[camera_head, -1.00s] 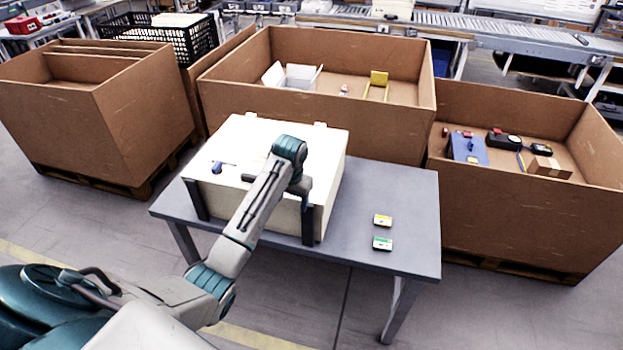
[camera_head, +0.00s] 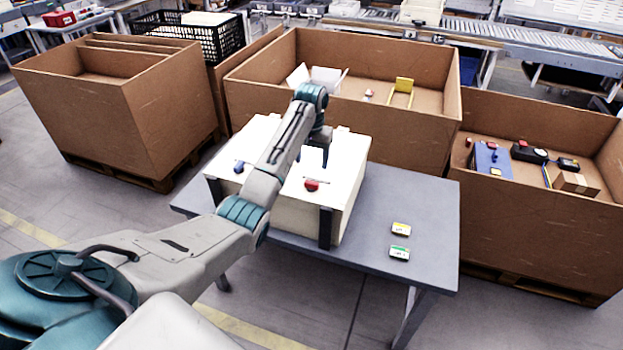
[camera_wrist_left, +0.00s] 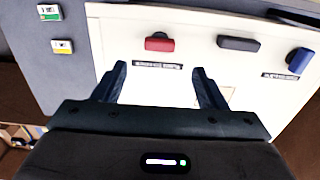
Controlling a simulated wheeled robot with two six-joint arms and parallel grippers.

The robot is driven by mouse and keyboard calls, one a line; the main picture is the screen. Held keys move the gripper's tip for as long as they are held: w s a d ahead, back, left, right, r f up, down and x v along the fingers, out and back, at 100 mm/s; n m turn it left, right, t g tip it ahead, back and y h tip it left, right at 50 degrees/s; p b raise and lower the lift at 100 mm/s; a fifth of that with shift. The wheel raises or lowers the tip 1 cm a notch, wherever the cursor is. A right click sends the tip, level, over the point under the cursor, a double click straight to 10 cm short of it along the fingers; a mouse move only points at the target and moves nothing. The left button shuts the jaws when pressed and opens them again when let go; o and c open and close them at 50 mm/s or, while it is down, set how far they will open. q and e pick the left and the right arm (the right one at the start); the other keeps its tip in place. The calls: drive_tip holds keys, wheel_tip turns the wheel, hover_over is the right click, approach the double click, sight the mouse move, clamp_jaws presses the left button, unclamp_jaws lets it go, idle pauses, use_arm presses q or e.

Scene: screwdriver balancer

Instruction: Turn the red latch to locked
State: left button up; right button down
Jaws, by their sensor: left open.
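The red latch (camera_head: 311,185) is on the top of a cream-white box (camera_head: 337,200). In the left wrist view the red latch (camera_wrist_left: 159,42) lies crosswise above a small dark label strip. My left gripper (camera_head: 326,160) is over the box, pointing down, beyond the red latch in the head view. In the left wrist view my left gripper (camera_wrist_left: 160,76) is open and empty, its fingers spread on either side below the red latch and apart from it. My right gripper is in no view.
A black handle (camera_wrist_left: 239,43) and a blue handle (camera_wrist_left: 298,60) are on the same panel. The box stands on a grey table (camera_head: 370,240). A yellow-marked block (camera_head: 401,229) and a green-marked block (camera_head: 400,253) lie to its right. Large cardboard bins (camera_head: 340,120) stand behind.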

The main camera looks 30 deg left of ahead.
sight(312, 182)
use_arm(q)
wheel_tip(312, 182, down, 8)
drive_tip(key=p, duration=0.2)
drive_tip(key=shift+p, duration=0.35)
drive_tip(key=shift+f, duration=0.45)
drive_tip(key=shift+s, duration=0.1)
drive_tip(key=c, duration=1)
